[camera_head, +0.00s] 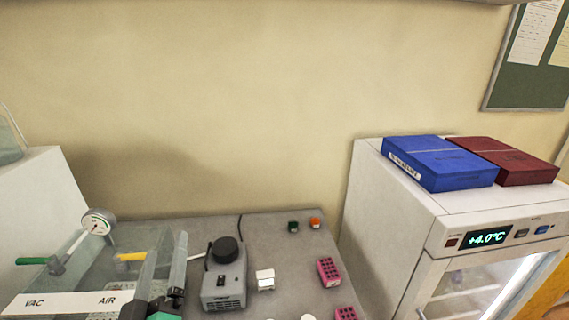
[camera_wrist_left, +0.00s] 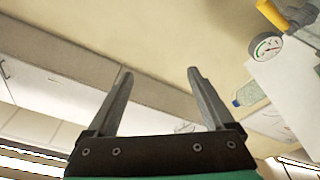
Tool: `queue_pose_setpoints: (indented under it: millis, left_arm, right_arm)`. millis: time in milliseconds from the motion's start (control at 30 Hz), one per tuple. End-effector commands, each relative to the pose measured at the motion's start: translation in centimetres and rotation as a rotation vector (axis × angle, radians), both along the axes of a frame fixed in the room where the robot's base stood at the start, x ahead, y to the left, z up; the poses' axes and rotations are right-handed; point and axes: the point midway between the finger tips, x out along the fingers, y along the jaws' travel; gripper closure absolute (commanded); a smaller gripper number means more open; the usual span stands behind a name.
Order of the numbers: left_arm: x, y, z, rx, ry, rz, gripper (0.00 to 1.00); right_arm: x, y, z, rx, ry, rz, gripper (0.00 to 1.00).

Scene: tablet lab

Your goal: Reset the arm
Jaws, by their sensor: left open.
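My left gripper (camera_head: 167,262) shows at the bottom of the head view, in front of the right end of a clear vacuum chamber (camera_head: 98,268). Its two grey fingers point up and stand apart. In the left wrist view the left gripper (camera_wrist_left: 160,72) is open, with nothing between its fingers. Behind the fingers, that view shows a pale wall and white cabinets. My right gripper is in neither view.
A grey vortex mixer (camera_head: 225,280) stands on the grey bench (camera_head: 205,235), right of the gripper. Pink tube racks (camera_head: 328,272) lie farther right. A white refrigerator (camera_head: 395,235) carries a blue box (camera_head: 440,162) and a red box (camera_head: 505,160). A pressure gauge (camera_head: 98,224) tops the chamber.

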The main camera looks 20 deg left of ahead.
Motion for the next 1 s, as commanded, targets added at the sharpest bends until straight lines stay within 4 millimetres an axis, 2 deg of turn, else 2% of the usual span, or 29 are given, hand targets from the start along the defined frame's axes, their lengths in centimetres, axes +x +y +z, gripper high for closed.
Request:
queue_pose_setpoints:
  millis: [33, 100, 200, 333, 367, 400, 467, 500, 533, 800, 900, 1000]
  left_arm:
    - [0.2, -0.9, 4.6, 0.014, -0.089, -0.040, 0.13]
    - [-0.2, -2.4, 10.3, 0.057, -0.191, -0.099, 0.13]
    - [-1.9, -4.5, 17.4, 0.142, -0.325, -0.171, 0.13]
    - [-5.6, -7.7, 25.1, 0.315, -0.482, -0.242, 0.13]
    - [-6.7, -8.7, 26.5, 0.377, -0.514, -0.256, 0.13]
    - [-7.5, -10.1, 27.0, 0.474, -0.524, -0.271, 0.13]
    - [-7.8, -11.4, 26.9, 0.614, -0.506, -0.251, 0.13]
    - [-7.8, -11.3, 28.8, 0.677, -0.486, -0.205, 0.13]
    - [-7.7, -11.3, 31.1, 0.668, -0.487, -0.209, 0.13]
    - [-7.6, -11.2, 42.2, 0.664, -0.484, -0.211, 0.13]
    - [-7.6, -11.2, 44.9, 0.663, -0.482, -0.210, 0.13]
    - [-7.6, -11.2, 46.0, 0.663, -0.482, -0.211, 0.13]
  right_arm:
    - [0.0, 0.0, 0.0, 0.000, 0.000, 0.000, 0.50]
    - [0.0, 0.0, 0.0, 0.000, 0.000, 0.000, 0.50]
    - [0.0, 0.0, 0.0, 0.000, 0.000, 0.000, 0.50]
    - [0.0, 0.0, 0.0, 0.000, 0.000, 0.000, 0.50]
    - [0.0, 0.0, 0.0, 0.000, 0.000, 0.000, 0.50]
    - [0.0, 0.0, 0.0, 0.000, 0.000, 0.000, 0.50]
    - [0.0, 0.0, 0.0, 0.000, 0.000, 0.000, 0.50]
    - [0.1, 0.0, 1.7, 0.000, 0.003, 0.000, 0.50]
    - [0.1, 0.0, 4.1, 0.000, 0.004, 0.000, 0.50]
    - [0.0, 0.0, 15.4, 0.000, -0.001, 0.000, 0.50]
    - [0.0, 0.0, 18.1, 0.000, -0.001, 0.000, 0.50]
    - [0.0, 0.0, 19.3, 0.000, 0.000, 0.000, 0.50]
